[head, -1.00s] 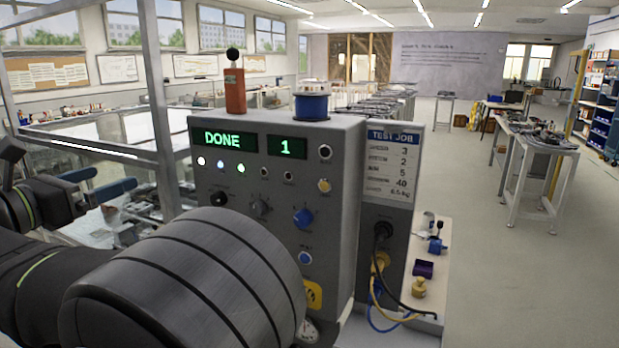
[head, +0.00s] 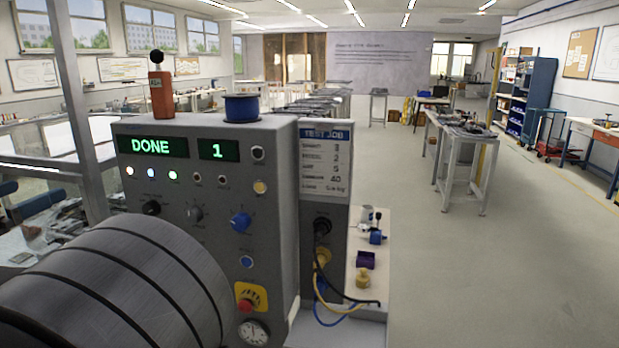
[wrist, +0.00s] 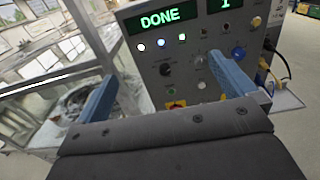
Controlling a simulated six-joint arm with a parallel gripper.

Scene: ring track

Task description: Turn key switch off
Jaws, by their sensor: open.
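The grey control box (head: 205,250) stands in front of me. Its green displays read DONE and 1. Its face carries a black knob (head: 151,208), a grey knob (head: 195,214), a blue knob (head: 240,222) and several small round fittings. I cannot tell for sure which is the key switch or how it is set. In the wrist view, my gripper (wrist: 162,68) is open and empty. Its two blue fingers are spread wide, pointing toward the panel (wrist: 160,75). The right finger overlaps part of the panel. In the head view, the gripper cannot be made out.
An orange post with a black ball (head: 160,85) and a blue cap (head: 241,108) stand on top of the box. A red button (head: 245,305) and a gauge (head: 254,332) sit low down. Cables hang at its right side, above a small shelf (head: 360,285). Open floor lies farther right.

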